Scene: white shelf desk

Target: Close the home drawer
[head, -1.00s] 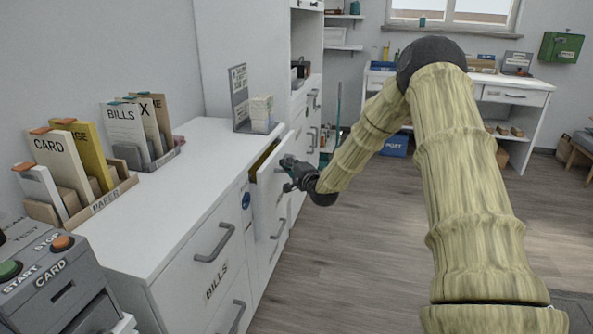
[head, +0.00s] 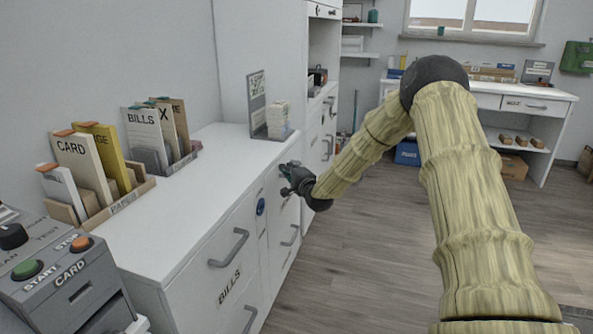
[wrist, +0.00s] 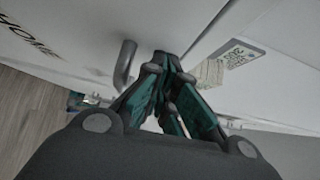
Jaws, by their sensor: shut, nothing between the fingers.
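The home drawer (head: 276,198) is in the white cabinet, right of the BILLS drawer. In the head view its front looks flush or nearly flush with the cabinet, and no drawer inside shows; my gripper hides part of it. In the wrist view the drawer front (wrist: 75,22) bears the word HOME, and its grey handle (wrist: 125,64) is beside my fingers. My gripper (head: 286,172) is at the upper part of this front. It is shut and empty, with the fingertips (wrist: 168,60) together at or very close to the front; exact contact cannot be told.
The cabinet top (head: 210,185) carries paper sorters (head: 125,200), a grey sign (head: 257,104) and a stack of cards (head: 277,118). A grey button box (head: 70,275) is at lower left. The wooden floor (head: 370,260) right of the cabinet is clear.

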